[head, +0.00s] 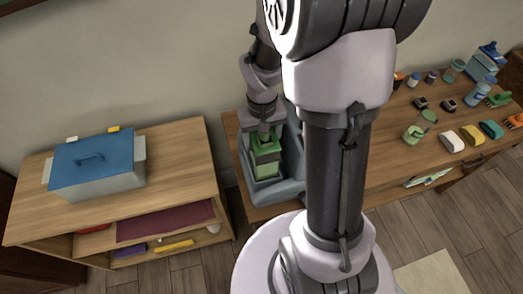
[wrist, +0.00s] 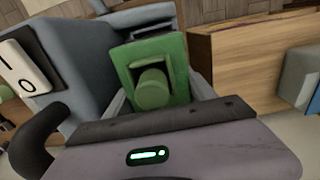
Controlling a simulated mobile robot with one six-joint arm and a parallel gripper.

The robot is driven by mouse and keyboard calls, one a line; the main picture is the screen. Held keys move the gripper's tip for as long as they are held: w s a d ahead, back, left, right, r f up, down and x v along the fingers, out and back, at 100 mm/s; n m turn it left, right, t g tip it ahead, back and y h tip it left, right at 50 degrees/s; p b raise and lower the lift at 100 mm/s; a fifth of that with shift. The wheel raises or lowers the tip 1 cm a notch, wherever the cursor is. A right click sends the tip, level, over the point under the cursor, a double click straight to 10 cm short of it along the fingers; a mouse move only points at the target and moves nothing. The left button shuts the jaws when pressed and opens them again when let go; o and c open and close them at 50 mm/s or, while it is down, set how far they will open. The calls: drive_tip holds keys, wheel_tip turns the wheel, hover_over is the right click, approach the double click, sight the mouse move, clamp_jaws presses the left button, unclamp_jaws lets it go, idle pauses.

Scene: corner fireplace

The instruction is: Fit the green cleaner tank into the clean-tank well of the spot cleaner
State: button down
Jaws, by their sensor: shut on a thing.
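The green cleaner tank (head: 266,168) is upright under my gripper (head: 265,138), at the blue-grey spot cleaner (head: 292,188). My gripper is shut on the tank from above. In the head view the tank stands within the outline of the cleaner's open well; whether it is fully seated I cannot tell. In the wrist view the tank (wrist: 150,75) shows its green top and round cap, beside the cleaner's grey-blue body (wrist: 75,50). The tank's lower end is hidden in the wrist view.
The cleaner stands at the left end of a long wooden bench (head: 385,165). Small bottles, brushes and a green round container (head: 413,133) lie further right. A separate wooden shelf unit (head: 185,150) with a blue-lidded box (head: 95,165) stands to the left, across a gap.

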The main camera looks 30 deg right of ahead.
drive_tip(key=shift+f+b, duration=0.8)
drive_tip(key=shift+f, duration=1.5)
drive_tip(key=shift+f, duration=0.2)
drive_tip(key=shift+c, duration=1.6)
unclamp_jaws()
drive_tip(key=shift+r, duration=0.1)
